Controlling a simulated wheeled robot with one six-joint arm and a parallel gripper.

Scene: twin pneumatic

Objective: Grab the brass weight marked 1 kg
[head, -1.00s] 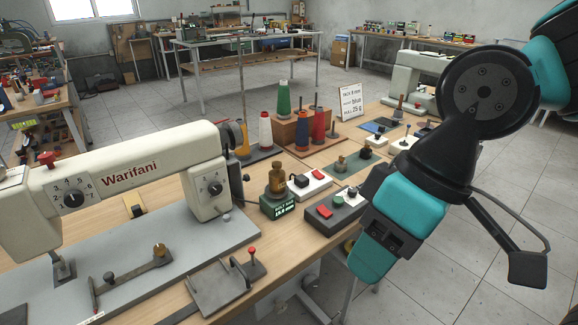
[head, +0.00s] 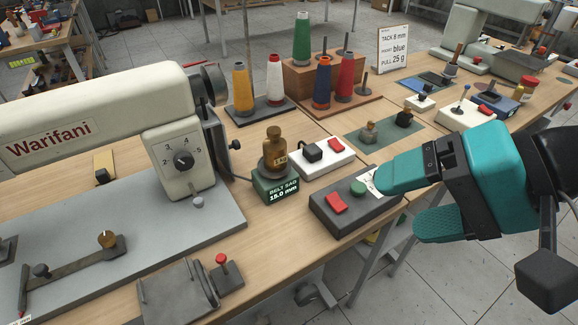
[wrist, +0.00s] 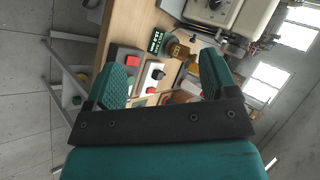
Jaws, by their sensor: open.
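The brass weight (head: 275,153) stands upright on a green block marked "BELT SAG 15.0 mm" (head: 275,187), on the wooden bench beside the sewing machine. A label on the weight's front is too small to read surely. In the wrist view the weight (wrist: 179,51) shows between my fingers but farther off. My gripper (head: 396,205) has teal fingers spread apart and empty. It is to the right of the weight, by the front edge of the bench, near the grey switch box.
The grey switch box (head: 352,217) with red and green buttons lies between my gripper and the weight. A white box with a red switch (head: 320,158) sits behind it. The Warifani sewing machine (head: 90,130) stands left. Thread cones (head: 302,40) stand behind.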

